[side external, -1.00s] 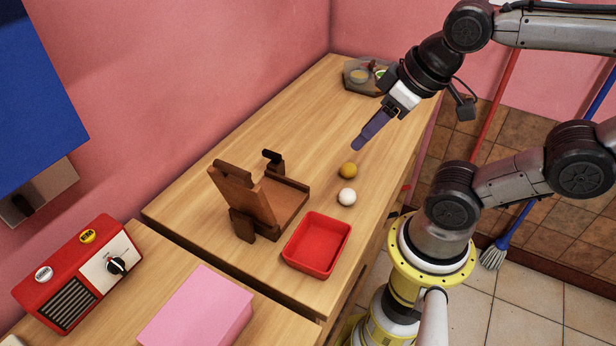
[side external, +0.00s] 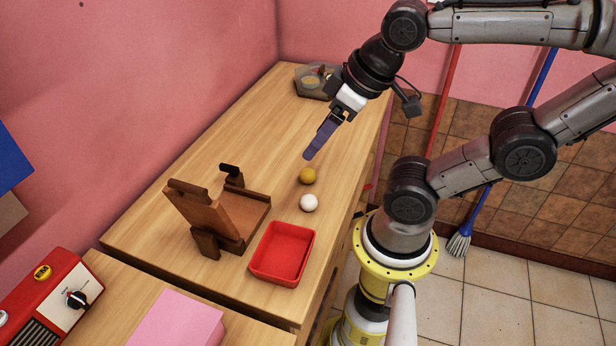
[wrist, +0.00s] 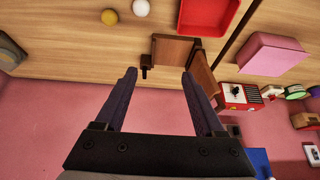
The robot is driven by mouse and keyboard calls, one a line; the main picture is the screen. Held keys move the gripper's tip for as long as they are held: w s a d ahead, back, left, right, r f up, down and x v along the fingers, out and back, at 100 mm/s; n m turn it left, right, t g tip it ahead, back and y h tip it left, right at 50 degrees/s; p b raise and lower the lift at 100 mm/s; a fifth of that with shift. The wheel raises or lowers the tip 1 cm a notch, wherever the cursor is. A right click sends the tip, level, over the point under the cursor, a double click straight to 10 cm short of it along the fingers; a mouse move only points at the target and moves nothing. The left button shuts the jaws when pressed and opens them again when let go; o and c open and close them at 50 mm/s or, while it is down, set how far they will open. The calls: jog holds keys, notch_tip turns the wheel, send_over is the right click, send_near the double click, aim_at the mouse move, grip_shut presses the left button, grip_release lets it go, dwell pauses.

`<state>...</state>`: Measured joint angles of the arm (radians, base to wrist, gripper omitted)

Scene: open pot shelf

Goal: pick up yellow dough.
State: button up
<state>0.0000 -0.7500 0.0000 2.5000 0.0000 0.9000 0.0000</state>
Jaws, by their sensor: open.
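The yellow dough (side external: 308,176) is a small mustard-yellow ball on the wooden table, just behind a white ball (side external: 309,203). My gripper (side external: 308,156) is above the table, with its purple fingers pointing down and left, and its tips appear just above the dough in the side view. In the wrist view the dough (wrist: 109,17) lies at the top left, outside and beyond the fingers, with the white ball (wrist: 141,8) beside it. My gripper (wrist: 158,72) is open there, its two fingers wide apart with nothing between them.
A red tray (side external: 283,254) stands in front of the balls. A brown wooden press (side external: 217,215) stands to their left. A grey tray with small items (side external: 316,82) is at the far end. The pink wall borders the table's left side. Bare table lies behind the press.

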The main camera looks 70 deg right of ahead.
jog(key=shift+o, duration=0.6)
